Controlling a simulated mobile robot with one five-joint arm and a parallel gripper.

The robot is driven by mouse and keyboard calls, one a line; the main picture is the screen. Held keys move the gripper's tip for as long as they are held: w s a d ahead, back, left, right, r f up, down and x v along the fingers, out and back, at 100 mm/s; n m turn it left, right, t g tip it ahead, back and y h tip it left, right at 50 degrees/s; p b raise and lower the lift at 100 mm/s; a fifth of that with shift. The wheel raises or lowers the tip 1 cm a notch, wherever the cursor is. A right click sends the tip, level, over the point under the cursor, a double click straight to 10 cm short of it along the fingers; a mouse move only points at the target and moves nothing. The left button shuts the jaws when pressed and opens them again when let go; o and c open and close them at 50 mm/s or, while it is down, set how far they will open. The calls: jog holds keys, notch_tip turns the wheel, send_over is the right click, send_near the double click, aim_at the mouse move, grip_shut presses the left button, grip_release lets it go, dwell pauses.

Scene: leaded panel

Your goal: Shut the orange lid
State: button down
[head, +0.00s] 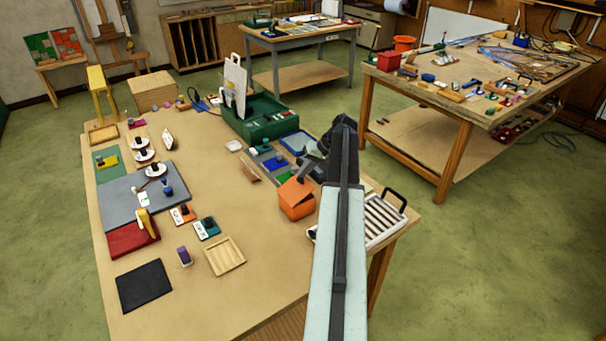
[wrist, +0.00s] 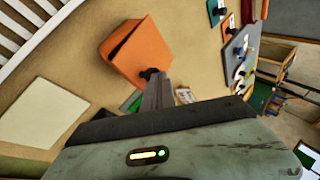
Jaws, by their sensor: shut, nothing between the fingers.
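The orange box (head: 297,210) stands near the right edge of the near table. Its orange lid (head: 291,190) is over it and appears tilted, partly open. In the wrist view the orange box (wrist: 145,58) shows a dark wedge along its upper left side, between two orange faces. My gripper (head: 303,178) reaches down at the back right of the box. In the wrist view my gripper (wrist: 151,74) is shut and empty, its tip at the box's near edge. I cannot tell whether it touches the lid. The arm hides part of the area behind the box.
A white slatted rack (head: 378,217) with a dark handle lies to the right of the box. A wooden tray (head: 225,256) lies to the left. The tabletop in front of the box is bare.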

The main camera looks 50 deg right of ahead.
aim_at(305, 180)
jog(key=shift+w+d+f+b, duration=0.1)
jog(key=shift+d+f+b, duration=0.25)
jog(key=shift+f, duration=0.25)
jog(key=f+b, duration=0.1)
jog(key=d, duration=0.1)
jog(key=d+f+b, duration=0.1)
jog(key=shift+s+f+b, duration=0.25)
jog(key=shift+f+b, duration=0.05)
jog(key=shift+f, duration=0.05)
jog(key=shift+s+d+f+b, duration=0.15)
jog(key=shift+s+f+b, duration=0.1)
jog(key=shift+b, duration=0.1)
jog(key=shift+s, duration=0.1)
notch_tip(305, 180, up, 5)
jog(key=p, duration=0.6)
jog(key=s+d+r+p, duration=0.2)
jog(key=s+d+r, duration=0.1)
jog(key=s+d, duration=0.2)
jog(key=shift+d+r, duration=0.2)
jog(key=shift+d, duration=0.9)
